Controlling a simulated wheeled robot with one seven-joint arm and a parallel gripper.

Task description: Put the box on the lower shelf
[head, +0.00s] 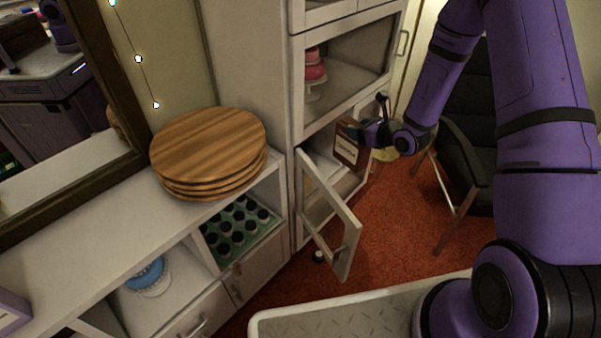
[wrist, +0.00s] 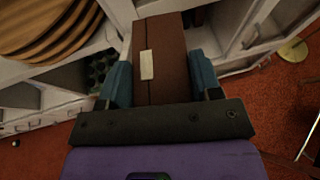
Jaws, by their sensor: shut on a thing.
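The box (head: 349,146) is brown with a pale label and is held by my gripper (head: 368,134) in front of the white cabinet's lower opening. In the wrist view the brown box (wrist: 162,62) sits between the two teal fingers of my gripper (wrist: 160,85), which press on both its sides. The lower shelf (head: 322,166) of the cabinet shows behind a glass-paned door (head: 330,215) that stands open. The box partly hides the right side of that opening.
A pink cake (head: 315,68) stands in the upper compartment. Stacked wooden boards (head: 210,150) lie on the low white unit at left. A black chair (head: 465,150) stands to the right. Red carpet (head: 400,225) lies open between them.

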